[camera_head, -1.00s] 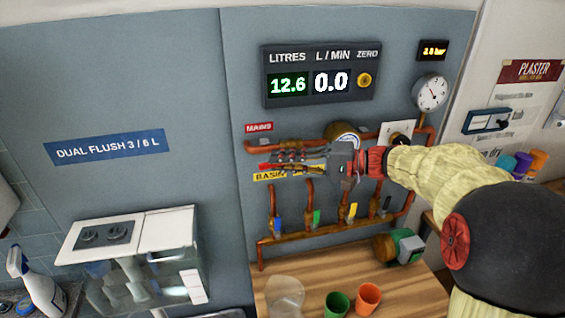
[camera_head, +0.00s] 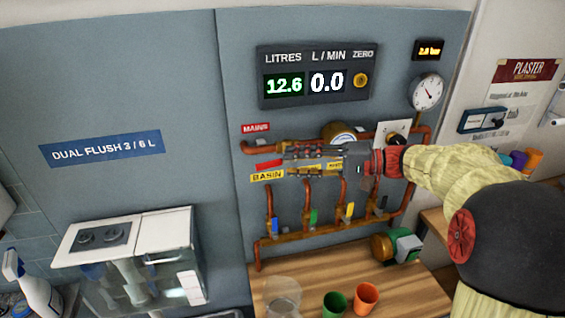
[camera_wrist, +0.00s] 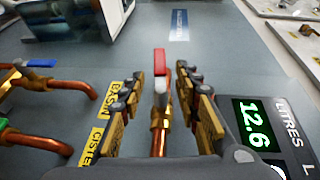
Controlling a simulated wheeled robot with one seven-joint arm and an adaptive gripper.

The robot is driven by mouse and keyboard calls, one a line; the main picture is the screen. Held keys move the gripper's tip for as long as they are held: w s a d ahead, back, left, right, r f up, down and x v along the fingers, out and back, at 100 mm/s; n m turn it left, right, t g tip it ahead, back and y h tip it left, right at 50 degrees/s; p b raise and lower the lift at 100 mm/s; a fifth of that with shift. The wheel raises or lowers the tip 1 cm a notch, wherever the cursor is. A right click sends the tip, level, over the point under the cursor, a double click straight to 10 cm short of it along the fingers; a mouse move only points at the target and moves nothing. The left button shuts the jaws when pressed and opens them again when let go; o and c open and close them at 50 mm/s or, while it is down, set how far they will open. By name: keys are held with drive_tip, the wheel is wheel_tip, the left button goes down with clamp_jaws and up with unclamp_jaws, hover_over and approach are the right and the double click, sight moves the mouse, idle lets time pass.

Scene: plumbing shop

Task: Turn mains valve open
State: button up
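The mains valve has a red lever (camera_head: 268,164) below the red MAINS label (camera_head: 256,128) on the blue-grey panel. In the wrist view the red lever (camera_wrist: 160,62) stands on a brass valve body (camera_wrist: 161,115) on a copper pipe. My gripper (camera_wrist: 158,90) is open, with one finger on each side of the lever and visible gaps between. In the head view my gripper (camera_head: 290,158) reaches in from the right, along the upper pipe. Its fingers hide most of the valve body and part of the lever.
Below are several branch valves with coloured levers, such as the green one (camera_head: 314,216), on a copper manifold (camera_head: 300,235). A pressure gauge (camera_head: 427,92) is at the upper right. Cups, including an orange one (camera_head: 365,298), stand on the wooden counter (camera_head: 415,290).

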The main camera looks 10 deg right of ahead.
drive_tip(key=v, duration=0.7)
drive_tip(key=shift+d, duration=0.25)
drive_tip(key=s+f+m+g+h, duration=0.2)
drive_tip(key=s+f+h, duration=0.25)
drive_tip(key=f, duration=0.45)
drive_tip(key=s+f+m+g+h, duration=0.2)
drive_tip(key=s+f+h, duration=0.2)
drive_tip(key=s+f, duration=0.3)
drive_tip(key=s+a+r+n+t+h, duration=0.1)
drive_tip(key=s+a+n+h, duration=0.2)
drive_tip(key=s, duration=0.3)
drive_tip(key=s+a+r+n+t+h, duration=0.2)
drive_tip(key=s+a+n+h, duration=0.1)
drive_tip(key=s, duration=0.3)
drive_tip(key=shift+s+r+n+h, duration=0.2)
drive_tip(key=shift+n+h, duration=0.25)
drive_tip(key=shift+n, duration=0.45)
